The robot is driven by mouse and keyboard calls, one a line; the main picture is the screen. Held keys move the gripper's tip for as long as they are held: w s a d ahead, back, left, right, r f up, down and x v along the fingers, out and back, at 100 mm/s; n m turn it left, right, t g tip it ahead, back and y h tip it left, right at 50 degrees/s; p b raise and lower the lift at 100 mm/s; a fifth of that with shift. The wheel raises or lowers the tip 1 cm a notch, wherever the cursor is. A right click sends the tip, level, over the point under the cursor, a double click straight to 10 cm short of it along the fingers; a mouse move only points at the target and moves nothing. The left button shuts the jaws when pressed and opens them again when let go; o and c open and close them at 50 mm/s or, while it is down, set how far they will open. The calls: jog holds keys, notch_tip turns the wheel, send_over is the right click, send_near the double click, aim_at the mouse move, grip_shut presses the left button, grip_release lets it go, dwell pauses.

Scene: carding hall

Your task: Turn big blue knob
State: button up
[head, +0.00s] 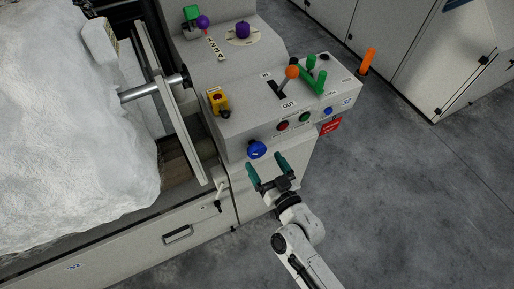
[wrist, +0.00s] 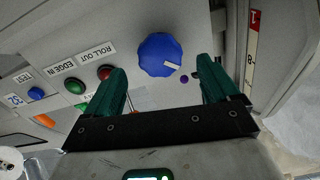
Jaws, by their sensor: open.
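The big blue knob (head: 257,149) is on the front face of the grey machine console in the head view. In the wrist view the blue knob (wrist: 160,55) has a scalloped rim and a white pointer mark that points to the right. My gripper (head: 266,168) is open, with its green fingers directed at the knob from just below it in the head view. In the wrist view my gripper (wrist: 160,82) has its fingertips on either side below the knob, apart from it. Nothing is between the fingers.
A red button (head: 282,126), a green button (head: 305,117) and a small blue button (head: 328,111) sit beside the knob. An orange-topped lever (head: 292,72) and a yellow switch box (head: 218,101) are on top. White fibre (head: 70,130) fills the left. Floor at right is clear.

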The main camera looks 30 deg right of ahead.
aim_at(259, 154)
jog(key=shift+w+p, duration=0.35)
jog(key=shift+w, duration=2.35)
jog(key=c, duration=1)
jog(key=shift+m, duration=0.5)
jog(key=m, duration=0.3)
jog(key=shift+c, duration=0.2)
jog(key=shift+d+m+b, duration=0.1)
jog(key=shift+m+b, duration=0.25)
jog(key=shift+m, duration=1.55)
jog(key=shift+r, duration=0.1)
